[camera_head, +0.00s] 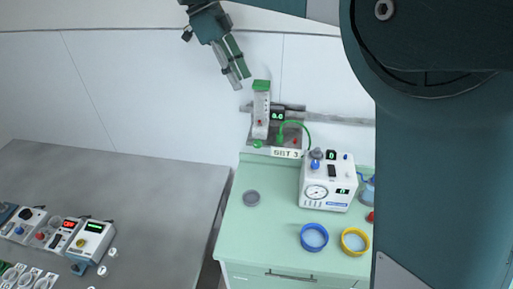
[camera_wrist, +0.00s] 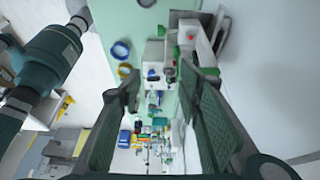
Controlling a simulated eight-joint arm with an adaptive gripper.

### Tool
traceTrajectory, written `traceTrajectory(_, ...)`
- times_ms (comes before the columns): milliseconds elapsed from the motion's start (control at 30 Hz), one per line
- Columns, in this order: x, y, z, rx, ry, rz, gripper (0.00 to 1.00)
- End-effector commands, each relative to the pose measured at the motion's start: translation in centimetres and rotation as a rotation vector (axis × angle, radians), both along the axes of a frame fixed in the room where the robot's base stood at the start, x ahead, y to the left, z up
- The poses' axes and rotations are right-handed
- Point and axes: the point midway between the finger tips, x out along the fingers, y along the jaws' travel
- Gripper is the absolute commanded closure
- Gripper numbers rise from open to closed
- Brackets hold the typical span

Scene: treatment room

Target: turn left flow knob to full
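My gripper (camera_head: 239,80) hangs in the air at the upper middle of the head view, its fingers pointing down and right. In the wrist view my gripper (camera_wrist: 159,80) is open, with a wide empty gap between the fingers. A wall unit with an upright grey column and green top (camera_head: 261,87) stands below and right of it, apart from the fingers. A small green knob (camera_head: 257,144) is at the column's foot, and a green hose (camera_head: 296,125) curves beside it. I cannot tell for sure which part is the left flow knob. Its setting is unreadable.
A white gauge device (camera_head: 328,181) with a blue knob stands on the green counter (camera_head: 265,225). Blue (camera_head: 314,238) and yellow (camera_head: 354,241) rings and a grey disc (camera_head: 251,198) lie there too. A grey table (camera_head: 150,190) with several devices is at left. My arm covers the right side.

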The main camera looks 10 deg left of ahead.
Motion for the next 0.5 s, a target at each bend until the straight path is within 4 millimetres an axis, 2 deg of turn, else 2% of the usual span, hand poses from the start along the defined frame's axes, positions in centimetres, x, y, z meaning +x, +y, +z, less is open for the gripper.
traceTrajectory(267, 0.0, 0.0, 3.6, 0.0, 0.0, 0.0, 0.65)
traceTrajectory(500, 0.3, -1.1, 2.9, -0.024, -0.063, 0.056, 0.65)
